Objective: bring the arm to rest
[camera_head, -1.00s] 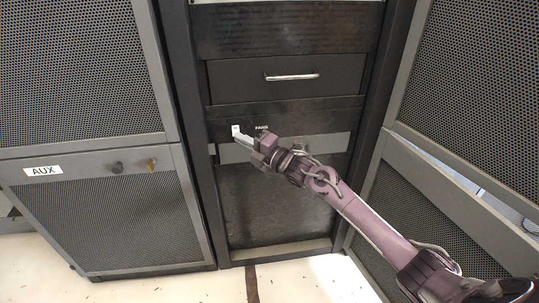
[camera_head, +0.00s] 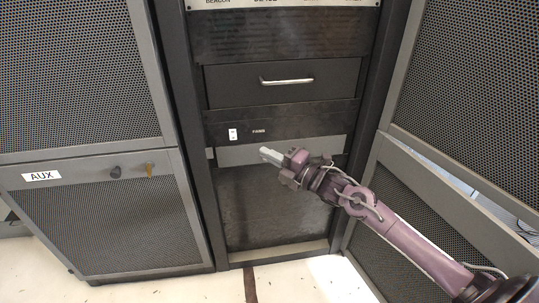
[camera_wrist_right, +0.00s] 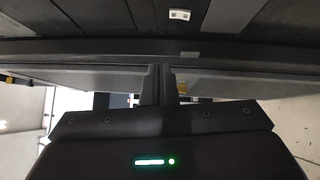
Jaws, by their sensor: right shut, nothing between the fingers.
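My right arm reaches in from the lower right in the head view. Its right gripper (camera_head: 268,153) is shut and empty, in front of the rack's light grey strip, below and to the right of the white FANS switch (camera_head: 233,134). The gripper is apart from the switch. In the right wrist view the closed fingers (camera_wrist_right: 158,84) point up the picture, and a small white switch plate (camera_wrist_right: 179,14) shows beyond them at the top. My left gripper is not in either view.
The middle rack has a drawer with a bright handle (camera_head: 287,81) above the switch. A cabinet with an AUX label (camera_head: 41,176) and two knobs stands at left. A perforated door (camera_head: 487,100) stands at right. Pale floor (camera_head: 320,280) is clear in front.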

